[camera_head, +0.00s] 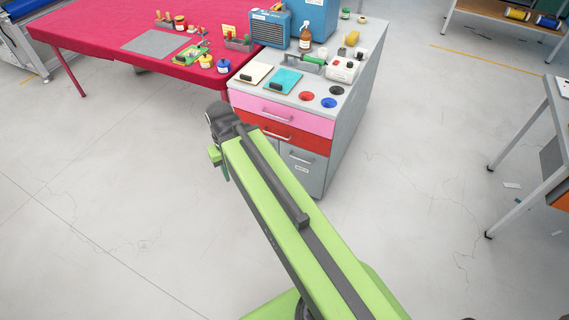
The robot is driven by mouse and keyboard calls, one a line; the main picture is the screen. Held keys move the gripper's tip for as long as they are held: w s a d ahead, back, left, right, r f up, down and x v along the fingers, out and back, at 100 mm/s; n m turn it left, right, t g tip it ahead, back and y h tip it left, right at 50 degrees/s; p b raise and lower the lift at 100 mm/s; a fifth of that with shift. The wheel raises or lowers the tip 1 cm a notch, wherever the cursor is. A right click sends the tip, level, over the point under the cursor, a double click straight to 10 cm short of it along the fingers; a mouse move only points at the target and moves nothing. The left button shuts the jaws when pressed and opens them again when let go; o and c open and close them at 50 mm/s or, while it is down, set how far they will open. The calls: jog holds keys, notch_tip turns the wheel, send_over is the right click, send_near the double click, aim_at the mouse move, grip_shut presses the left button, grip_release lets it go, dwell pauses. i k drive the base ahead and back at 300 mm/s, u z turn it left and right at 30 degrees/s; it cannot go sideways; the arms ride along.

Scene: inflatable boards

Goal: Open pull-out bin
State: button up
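A grey cabinet (352,110) stands at the centre top. Its lower grey front (311,180), with a bar handle (301,157) and a small white label, looks like the pull-out bin and appears shut. My arm hides the left part of this front. Above it are a red drawer (311,143) and a pink drawer (300,121), each with a bar handle. My gripper (217,120) is dark and sits left of the drawers in the picture, apart from the bin handle. Its fingers are too unclear to tell open from shut.
A red-covered table (95,30) with tools and jars adjoins the cabinet's left. Clipboards, a spray bottle (305,38) and boxes stand on the cabinet top. A workbench (560,120) is at the right. The floor in front is clear.

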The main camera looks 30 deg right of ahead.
aim_at(311, 168)
jog(key=z, duration=0.05)
jog(key=i, duration=1)
jog(key=u, duration=0.1)
